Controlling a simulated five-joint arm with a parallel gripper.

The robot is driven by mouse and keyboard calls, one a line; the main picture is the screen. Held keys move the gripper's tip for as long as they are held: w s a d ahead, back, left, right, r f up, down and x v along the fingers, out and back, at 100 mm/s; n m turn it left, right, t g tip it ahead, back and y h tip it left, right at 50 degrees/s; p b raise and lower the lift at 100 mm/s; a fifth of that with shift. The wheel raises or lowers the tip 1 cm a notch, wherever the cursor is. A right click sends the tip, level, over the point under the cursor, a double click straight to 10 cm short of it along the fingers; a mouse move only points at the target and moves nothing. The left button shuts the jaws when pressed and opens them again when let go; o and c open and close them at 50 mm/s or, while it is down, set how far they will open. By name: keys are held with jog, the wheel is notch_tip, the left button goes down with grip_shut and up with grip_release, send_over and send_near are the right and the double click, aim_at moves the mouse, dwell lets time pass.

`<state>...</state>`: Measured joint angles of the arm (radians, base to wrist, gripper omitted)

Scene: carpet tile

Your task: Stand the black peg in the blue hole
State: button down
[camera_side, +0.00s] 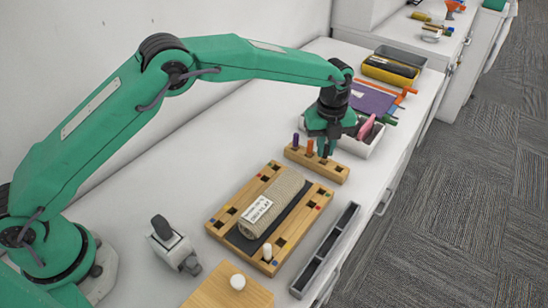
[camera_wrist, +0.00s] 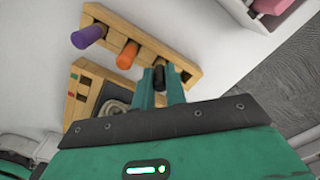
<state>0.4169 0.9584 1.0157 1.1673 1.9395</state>
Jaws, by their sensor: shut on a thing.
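My gripper (camera_side: 325,150) is over the wooden peg rack (camera_side: 336,174) in the side view. In the wrist view its fingers (camera_wrist: 160,84) are shut on the black peg (camera_wrist: 160,76), at the rack's near end. I cannot tell whether the peg's foot is still in the rack. In the side view the fingers hide the peg. The wooden hole board (camera_side: 296,238) lies in front of the rack, with square holes and small coloured marks.
An orange peg (camera_wrist: 128,56) and a purple peg (camera_wrist: 88,36) stand in the rack beside the black one. A white peg (camera_side: 267,251) stands in the board's front corner. A grey textured roll (camera_side: 272,203) lies across the board's middle. A grey slotted tray (camera_side: 325,252) is right of it.

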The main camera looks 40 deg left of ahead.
aim_at(326, 146)
jog(key=shift+r, duration=0.5)
jog(key=r, duration=0.2)
jog(key=shift+s+d+r, duration=0.15)
jog(key=shift+s+r, duration=0.05)
jog(key=shift+r, duration=0.15)
jog(key=s+d+r, duration=0.6)
jog(key=s, duration=0.3)
jog(key=shift+d+r, duration=0.2)
jog(key=shift+r, duration=0.1)
jog(key=shift+s, duration=0.15)
jog(key=s+a+r+m, duration=0.2)
jog(key=s+r, duration=0.1)
jog(key=s, duration=1.4)
jog(key=s+a+f+m, duration=0.2)
jog(key=s+a, duration=0.6)
jog(key=s, duration=0.5)
jog(key=shift+s+f+m, duration=0.3)
jog(key=shift+f, duration=0.1)
